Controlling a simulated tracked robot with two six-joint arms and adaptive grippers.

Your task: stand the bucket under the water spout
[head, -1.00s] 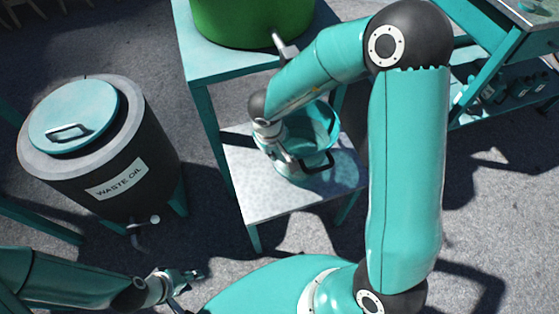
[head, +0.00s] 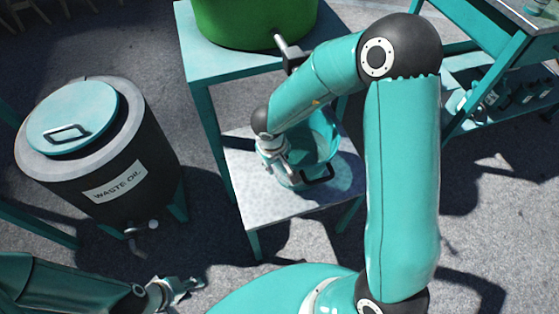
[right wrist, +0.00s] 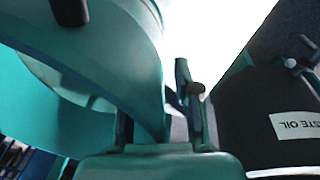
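The teal bucket (head: 322,140) stands upright on the low pale platform (head: 270,212), with its dark handle hanging at the front. The water spout (head: 288,45) sticks out of the green tank (head: 255,20) above and slightly left of the bucket. My right gripper (head: 285,168) is at the bucket's left side. In the right wrist view the bucket wall (right wrist: 125,60) runs between the fingers (right wrist: 165,115), and the gripper looks shut on it; the inner finger is mostly hidden. My left gripper (head: 188,287) is empty above the floor at lower left, its fingers apart.
A black waste oil drum (head: 140,165) with a teal lid and a small tap stands at left. The tank rests on a teal stand (head: 205,105) over the platform's back. A teal bench (head: 480,70) with items on its shelf stands at right.

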